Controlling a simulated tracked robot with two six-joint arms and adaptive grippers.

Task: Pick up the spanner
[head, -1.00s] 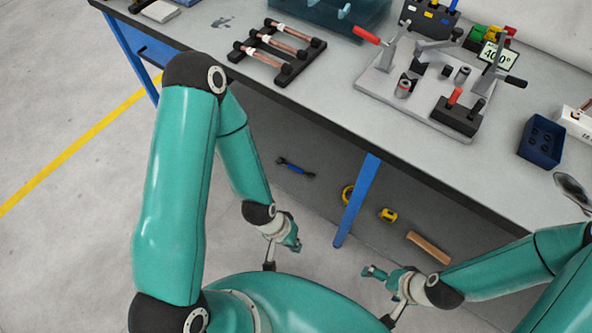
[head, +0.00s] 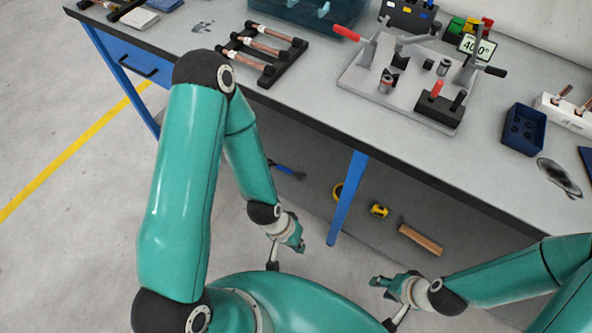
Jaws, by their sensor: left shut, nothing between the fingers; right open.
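A slim tool with a blue middle and dark ends, which looks like the spanner (head: 289,172), lies in the space below the workbench. Its left end is hidden behind my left arm. My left gripper (head: 299,246) is shut and empty, low in front of the bench, nearer to me than the spanner and apart from it. My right gripper (head: 376,283) is open and empty, further right and low in the picture, well away from the spanner.
The workbench (head: 340,110) has a blue leg (head: 347,198) right of the spanner. A yellow tape measure (head: 379,211) and a wooden-coloured block (head: 420,240) lie under it. A clamp fixture (head: 400,98), copper tube rack (head: 265,50) and blue box (head: 523,129) stand on top.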

